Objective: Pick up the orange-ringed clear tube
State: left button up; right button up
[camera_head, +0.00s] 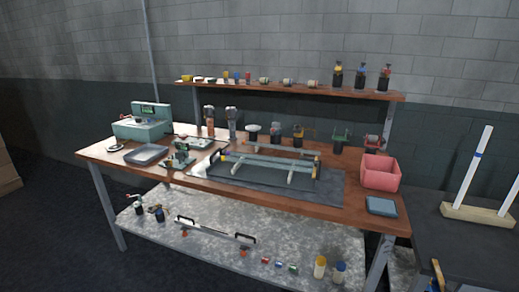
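No orange-ringed clear tube can be made out for certain in the head view. On the wooden workbench (225,185), a frame with long pale bars (265,162) lies on a dark mat (333,190), with small yellow parts near its ends. At the right, a light wooden stand (478,213) holds two upright pale tubes; the nearer-to-centre tube (472,174) has a blue ring. The other tube (510,195) is cut by the picture's right edge, and no orange ring shows on it.
A raised shelf (290,88) carries bottles and small parts. A teal machine (142,122), grey tray (148,154) and pink bin (380,172) stand on the bench. The lower shelf (190,258) holds a long bar with black handles (215,232). Dark floor lies at left front.

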aim_at(244, 142)
jog(key=u, duration=0.4)
jog(key=i, duration=1.75)
jog(key=z, duration=0.4)
